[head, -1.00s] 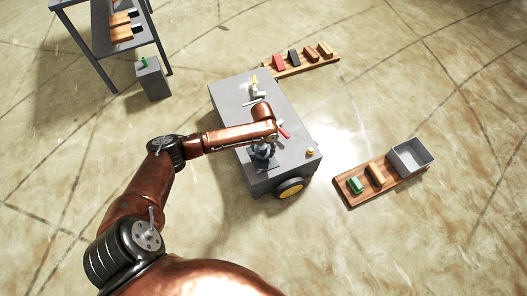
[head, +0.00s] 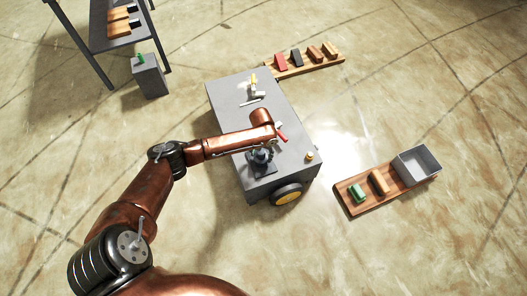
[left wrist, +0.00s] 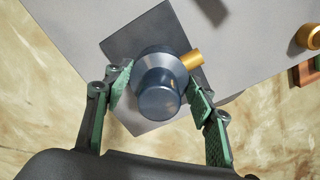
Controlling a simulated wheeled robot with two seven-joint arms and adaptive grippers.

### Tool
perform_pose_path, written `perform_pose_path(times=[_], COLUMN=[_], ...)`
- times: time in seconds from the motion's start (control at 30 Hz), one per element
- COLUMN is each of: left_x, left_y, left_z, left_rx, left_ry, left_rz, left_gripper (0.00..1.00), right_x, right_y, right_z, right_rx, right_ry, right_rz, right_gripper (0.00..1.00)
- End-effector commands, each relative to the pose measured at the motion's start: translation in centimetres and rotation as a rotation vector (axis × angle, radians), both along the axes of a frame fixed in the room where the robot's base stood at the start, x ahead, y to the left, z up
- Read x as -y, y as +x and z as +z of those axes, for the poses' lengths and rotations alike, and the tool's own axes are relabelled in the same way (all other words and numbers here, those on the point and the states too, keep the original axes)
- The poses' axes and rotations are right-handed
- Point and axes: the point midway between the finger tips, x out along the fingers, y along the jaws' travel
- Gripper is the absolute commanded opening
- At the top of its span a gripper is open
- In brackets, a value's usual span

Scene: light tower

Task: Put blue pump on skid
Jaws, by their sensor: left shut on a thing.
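The blue pump (left wrist: 160,88) is a dark blue, stepped round body with a short brass outlet (left wrist: 193,59) at its side. It is upright over a dark square plate (left wrist: 135,38); whether they touch cannot be told. The plate lies at the near end of the grey wheeled skid (head: 240,115). My left gripper (left wrist: 158,95) is shut on the pump, green-padded fingers on either side. My right gripper is out of view.
A wooden board (head: 400,188) with green and brown blocks and a grey bin (head: 417,165) is at right. Another block board (head: 303,65) lies behind; a shelf (head: 105,40) stands far left.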

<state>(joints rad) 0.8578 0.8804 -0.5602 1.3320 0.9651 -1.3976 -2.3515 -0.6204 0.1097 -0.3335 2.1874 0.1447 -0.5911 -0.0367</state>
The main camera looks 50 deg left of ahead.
Motion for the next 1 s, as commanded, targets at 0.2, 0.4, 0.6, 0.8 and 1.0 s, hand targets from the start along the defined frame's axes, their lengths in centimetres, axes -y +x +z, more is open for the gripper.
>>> perform_pose_path(times=[0.2,0.4,0.6,0.8,1.0], left_x=[-0.06,-0.05,-0.01,-0.01,-0.02], left_y=[0.30,0.28,0.07,0.06,0.07], left_z=[0.27,0.03,-0.25,-0.28,-0.14], left_rx=[0.007,0.007,0.002,0.002,0.003], left_ry=[0.001,0.002,0.001,0.001,0.001], left_rz=[0.000,0.000,0.000,0.000,0.000], left_gripper=[0.00,0.00,0.61,0.68,0.68], right_x=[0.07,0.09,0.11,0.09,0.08], right_y=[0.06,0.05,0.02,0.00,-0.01], right_z=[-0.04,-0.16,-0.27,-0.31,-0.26], right_rx=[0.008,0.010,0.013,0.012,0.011], right_ry=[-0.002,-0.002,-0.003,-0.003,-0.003], right_rz=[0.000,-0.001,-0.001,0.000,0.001], right_gripper=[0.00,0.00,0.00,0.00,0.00])
